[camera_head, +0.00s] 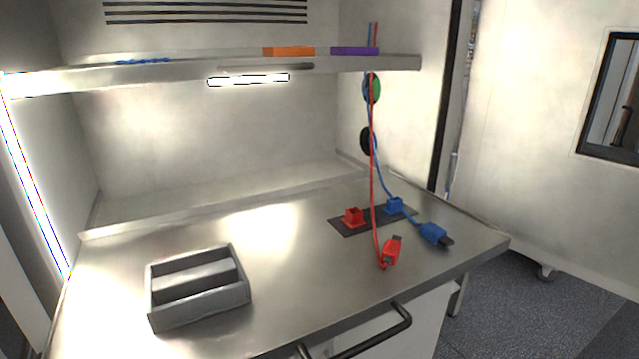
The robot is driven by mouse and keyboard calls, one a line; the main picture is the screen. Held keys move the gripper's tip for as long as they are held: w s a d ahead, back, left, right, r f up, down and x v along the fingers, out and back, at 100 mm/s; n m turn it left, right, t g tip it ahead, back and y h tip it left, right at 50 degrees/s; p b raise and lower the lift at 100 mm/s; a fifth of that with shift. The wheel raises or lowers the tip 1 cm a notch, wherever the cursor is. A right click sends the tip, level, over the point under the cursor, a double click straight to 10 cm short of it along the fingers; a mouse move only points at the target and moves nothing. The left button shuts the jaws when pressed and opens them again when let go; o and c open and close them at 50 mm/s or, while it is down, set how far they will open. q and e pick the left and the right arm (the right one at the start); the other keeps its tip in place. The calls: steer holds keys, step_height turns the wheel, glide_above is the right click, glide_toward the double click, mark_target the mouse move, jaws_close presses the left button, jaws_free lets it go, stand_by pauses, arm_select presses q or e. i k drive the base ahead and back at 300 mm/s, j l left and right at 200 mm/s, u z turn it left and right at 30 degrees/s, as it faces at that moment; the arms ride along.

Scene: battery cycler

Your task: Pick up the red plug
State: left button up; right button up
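The red plug (391,250) is at the right part of the steel worktop, near the front edge. Its red cable (373,190) runs up past the shelf. A blue plug (434,235) is to its right, on a blue cable. Behind them is a dark plate (345,228) with a red socket (353,217) and a blue socket (394,205). The red plug is apart from the red socket. Neither of my grippers shows in the head view.
A grey two-compartment tray (200,311) stands at the front left of the worktop (290,250). A dark handle (372,342) juts out at the front. A shelf (190,73) spans the back with orange (289,51) and purple (354,51) items. The worktop's middle is clear.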

mark_target(390, 254)
steer(key=j+z, duration=0.35)
steer(key=j, duration=0.15)
steer(key=j+z, duration=0.4)
steer(key=k+j+z, duration=0.2)
steer(key=j+z, duration=0.15)
steer(key=j, duration=0.2)
